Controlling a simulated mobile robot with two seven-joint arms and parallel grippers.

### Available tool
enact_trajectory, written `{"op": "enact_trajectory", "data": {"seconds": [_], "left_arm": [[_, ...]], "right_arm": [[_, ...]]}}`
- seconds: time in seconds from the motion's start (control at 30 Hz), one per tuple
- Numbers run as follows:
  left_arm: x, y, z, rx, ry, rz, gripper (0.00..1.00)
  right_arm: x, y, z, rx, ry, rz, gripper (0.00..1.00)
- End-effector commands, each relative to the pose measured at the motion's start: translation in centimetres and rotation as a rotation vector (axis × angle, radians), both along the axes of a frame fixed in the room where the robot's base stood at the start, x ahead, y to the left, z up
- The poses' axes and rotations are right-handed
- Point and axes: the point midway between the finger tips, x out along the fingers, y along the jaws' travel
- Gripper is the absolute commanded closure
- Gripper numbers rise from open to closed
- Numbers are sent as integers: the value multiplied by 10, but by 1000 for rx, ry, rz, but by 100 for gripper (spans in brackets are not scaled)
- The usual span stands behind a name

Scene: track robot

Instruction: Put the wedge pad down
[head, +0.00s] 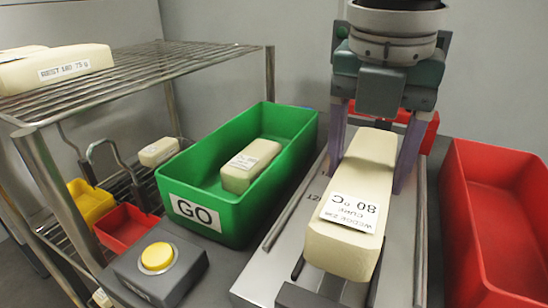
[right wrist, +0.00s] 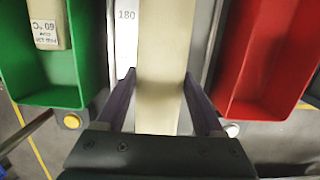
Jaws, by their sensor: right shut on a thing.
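The wedge pad (head: 345,235) is a long cream block with a white label, upside down in the head view, reading 80 °C. My right gripper (head: 373,170) is shut on it from above, one purple finger on each side. In the right wrist view, the pad (right wrist: 160,60) runs between the fingers of the gripper (right wrist: 158,85). The pad is over a metal plate with rails (head: 265,265); I cannot tell whether it touches it. My left gripper is not in view.
A green GO bin (head: 222,212) holding another pale pad (head: 250,167) is left of the plate. A red bin (head: 500,180) is to the right. A yellow button on a dark box (head: 157,257) stands at the front left. A wire rack (head: 150,75) is at the far left.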

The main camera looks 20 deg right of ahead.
Motion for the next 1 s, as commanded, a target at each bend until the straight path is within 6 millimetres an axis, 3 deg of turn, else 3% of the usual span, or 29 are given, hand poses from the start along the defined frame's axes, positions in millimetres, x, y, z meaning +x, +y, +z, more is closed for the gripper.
{"op": "enact_trajectory", "data": {"seconds": [0.3,0.67,0.7,0.93,1.0], "left_arm": [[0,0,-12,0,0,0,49],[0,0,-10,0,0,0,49],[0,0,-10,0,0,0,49],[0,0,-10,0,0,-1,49],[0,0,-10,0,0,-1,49]], "right_arm": [[-1,0,-41,-1,3,0,90],[0,0,-45,-1,1,0,90],[0,0,-46,0,1,0,30],[0,0,-46,-1,1,0,4],[0,0,-46,-1,1,0,1]]}}
